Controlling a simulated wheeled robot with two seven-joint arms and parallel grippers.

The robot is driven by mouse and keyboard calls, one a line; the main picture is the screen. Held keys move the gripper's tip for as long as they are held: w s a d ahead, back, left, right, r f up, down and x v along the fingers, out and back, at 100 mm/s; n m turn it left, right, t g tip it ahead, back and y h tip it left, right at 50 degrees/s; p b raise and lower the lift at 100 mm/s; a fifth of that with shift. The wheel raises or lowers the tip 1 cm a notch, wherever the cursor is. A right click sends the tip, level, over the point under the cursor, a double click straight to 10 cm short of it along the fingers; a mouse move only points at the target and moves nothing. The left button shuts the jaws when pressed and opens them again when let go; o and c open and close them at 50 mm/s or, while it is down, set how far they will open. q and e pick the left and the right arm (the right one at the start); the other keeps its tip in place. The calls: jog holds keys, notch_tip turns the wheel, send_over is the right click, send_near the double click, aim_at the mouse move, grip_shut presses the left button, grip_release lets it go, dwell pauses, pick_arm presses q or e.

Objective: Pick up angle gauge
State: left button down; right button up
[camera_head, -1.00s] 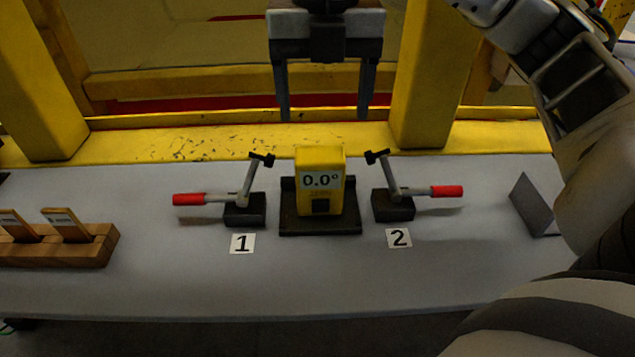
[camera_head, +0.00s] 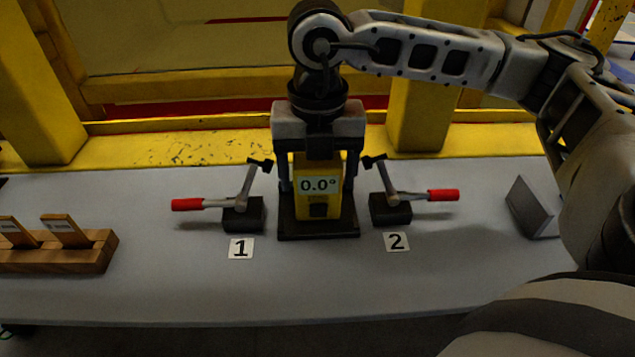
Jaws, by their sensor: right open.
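The angle gauge (camera_head: 318,203) is a yellow block with a display reading 0.0°. It stands upright on a black base (camera_head: 318,230) in the middle of the table. My right gripper (camera_head: 317,186) points down over it from above. Its fingers are open, one on each side of the gauge's upper part. I cannot tell whether they touch it. The palm hides the gauge's top. My left gripper is not in view.
Red-handled toggle clamps stand on both sides, the left one (camera_head: 242,212) by label 1 and the right one (camera_head: 391,208) by label 2. A wooden holder (camera_head: 62,258) with cards is at left. A grey plate (camera_head: 531,207) stands at right. The table front (camera_head: 300,290) is clear.

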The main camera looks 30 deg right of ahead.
jog(key=c, duration=0.9)
jog(key=shift+c, duration=0.5)
jog(key=shift+r, duration=0.15)
